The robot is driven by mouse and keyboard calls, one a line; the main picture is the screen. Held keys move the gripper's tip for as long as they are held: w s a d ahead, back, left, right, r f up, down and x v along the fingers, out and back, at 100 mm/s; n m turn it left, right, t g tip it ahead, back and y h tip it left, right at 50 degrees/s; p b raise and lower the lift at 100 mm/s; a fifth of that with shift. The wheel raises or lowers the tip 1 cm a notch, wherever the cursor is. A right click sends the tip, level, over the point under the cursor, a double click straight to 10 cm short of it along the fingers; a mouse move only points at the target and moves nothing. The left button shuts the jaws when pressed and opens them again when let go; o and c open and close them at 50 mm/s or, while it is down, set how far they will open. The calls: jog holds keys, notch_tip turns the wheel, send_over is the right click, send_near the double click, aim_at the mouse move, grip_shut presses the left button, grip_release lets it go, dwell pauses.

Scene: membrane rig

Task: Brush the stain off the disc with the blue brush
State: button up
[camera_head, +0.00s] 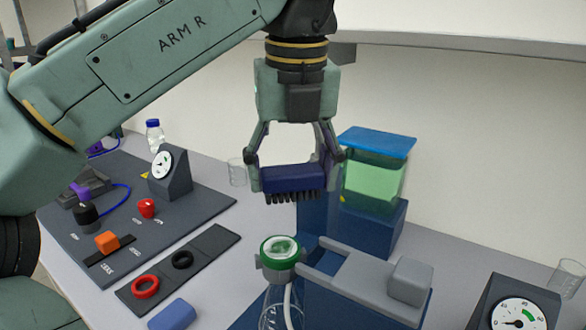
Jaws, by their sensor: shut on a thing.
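My gripper (296,172) points down and is shut on the blue brush (292,178), a dark blue block with black bristles facing down. It holds the brush in the air, above and apart from the disc. The disc (281,250) is pale, with a greenish stain on it, and lies inside a green ring on top of a clear flask in the middle front. The flask is partly hidden at the picture's lower edge.
A grey clamp arm (365,272) stands right of the disc. Behind it is a blue-lidded tank (375,175) of green liquid. A gauge (518,318) is at lower right. A dark panel (190,200) with knobs, a tray (212,240) with red and black rings, and a blue block (173,315) lie left.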

aim_at(292, 197)
jog(key=shift+f, duration=2.95)
jog(key=shift+s+f, duration=0.1)
jog(key=shift+f, duration=0.55)
jog(key=shift+s+a+r, duration=0.1)
jog(key=shift+s+a, duration=0.4)
jog(key=shift+s, duration=0.2)
jog(key=shift+s+a, duration=0.5)
jog(key=shift+s, duration=0.3)
